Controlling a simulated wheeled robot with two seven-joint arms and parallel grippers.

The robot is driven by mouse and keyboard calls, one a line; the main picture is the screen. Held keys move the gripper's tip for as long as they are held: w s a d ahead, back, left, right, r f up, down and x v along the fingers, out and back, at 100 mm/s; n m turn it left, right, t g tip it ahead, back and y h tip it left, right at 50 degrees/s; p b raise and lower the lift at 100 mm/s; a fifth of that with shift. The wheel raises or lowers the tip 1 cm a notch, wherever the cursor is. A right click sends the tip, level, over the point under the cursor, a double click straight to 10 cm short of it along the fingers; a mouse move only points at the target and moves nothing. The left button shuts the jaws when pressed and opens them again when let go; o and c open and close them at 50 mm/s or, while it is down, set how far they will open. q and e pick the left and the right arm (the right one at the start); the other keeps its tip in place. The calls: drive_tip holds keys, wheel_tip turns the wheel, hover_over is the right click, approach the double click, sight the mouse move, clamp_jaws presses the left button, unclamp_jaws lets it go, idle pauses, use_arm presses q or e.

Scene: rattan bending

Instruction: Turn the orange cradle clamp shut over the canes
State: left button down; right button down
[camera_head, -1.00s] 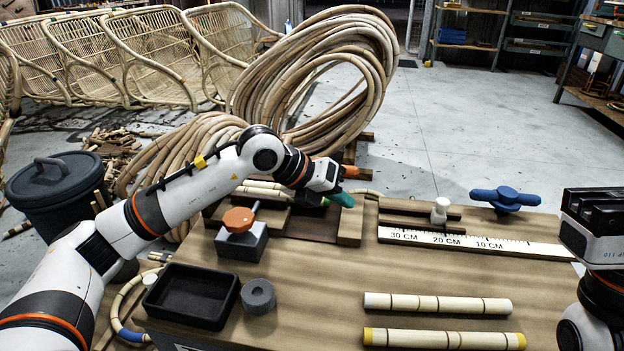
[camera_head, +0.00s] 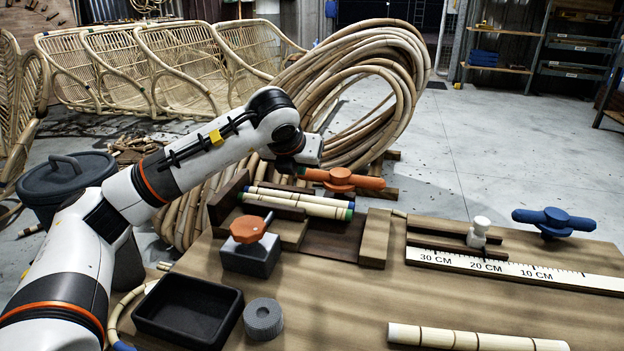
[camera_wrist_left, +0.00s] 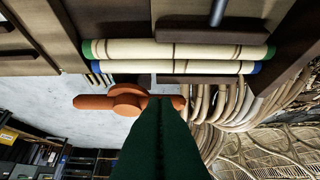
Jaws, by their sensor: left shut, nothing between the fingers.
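The orange cradle clamp (camera_head: 343,180) is a bar with a round hub, standing at the far side of the cradle. Its bar lies roughly along the canes (camera_head: 300,203), beside them and not across them. In the left wrist view the clamp (camera_wrist_left: 126,101) is apart from the canes (camera_wrist_left: 180,50), which have green and blue ends. My left gripper (camera_wrist_left: 160,105) has its dark green fingers shut and empty, with their tips overlapping the clamp bar right of its hub; whether they touch cannot be told. In the head view its fingers are hidden. My right gripper is out of view.
A grey block with an orange knob (camera_head: 248,229) stands before the cradle. A ruler (camera_head: 520,270) and blue-handled clamp (camera_head: 553,220) are at the right. A loose cane (camera_head: 475,338) lies in front.

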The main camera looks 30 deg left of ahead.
sight(340, 184)
use_arm(q)
drive_tip(key=b+x, duration=0.4)
drive_tip(key=x, duration=0.4)
drive_tip(key=shift+s+f, duration=0.15)
drive_tip(key=w, duration=0.1)
drive_tip(key=w+b, duration=0.1)
drive_tip(key=w+f+b, duration=0.1)
drive_tip(key=shift+w+a, duration=0.1)
drive_tip(key=shift+a, duration=0.25)
drive_tip(key=shift+w+a+r+b, duration=0.1)
drive_tip(key=shift+w+a+b, duration=0.05)
drive_tip(key=shift+w+b, duration=0.4)
